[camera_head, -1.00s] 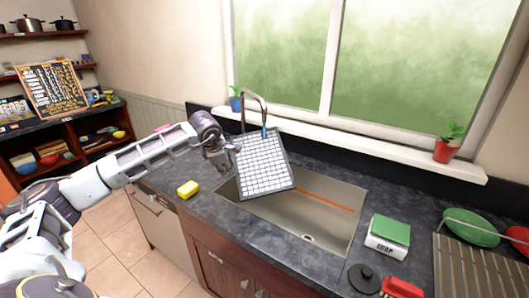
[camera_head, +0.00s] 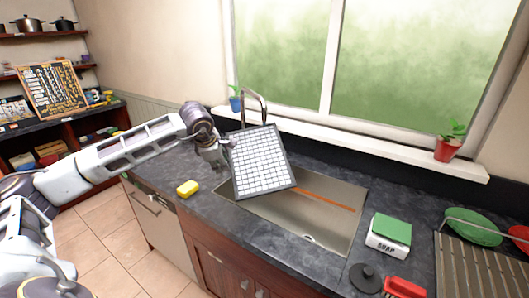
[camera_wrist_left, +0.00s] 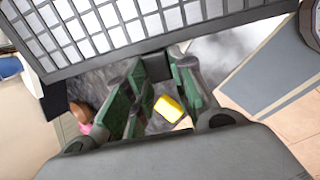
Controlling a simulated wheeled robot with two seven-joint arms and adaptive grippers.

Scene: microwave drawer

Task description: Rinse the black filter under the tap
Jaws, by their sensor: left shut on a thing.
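The black filter (camera_head: 262,163) is a flat panel with a dark frame and a white grid. It is tilted over the left part of the sink (camera_head: 325,222). My left gripper (camera_head: 224,153) is at its left edge. In the left wrist view, the green-padded fingers (camera_wrist_left: 155,88) are shut on a dark tab of the filter (camera_wrist_left: 130,22). The tap (camera_head: 257,95) arches up behind the filter. Its spout end is at the filter's top edge, and I cannot tell whether they touch. No water stream shows. My right gripper is out of view.
A yellow sponge (camera_head: 187,188) lies on the counter left of the sink. A soap box (camera_head: 389,235), a black round lid-like piece (camera_head: 366,278) and a red brush (camera_head: 404,288) are right of it. A dish rack with plates stands farther right. The window sill is behind.

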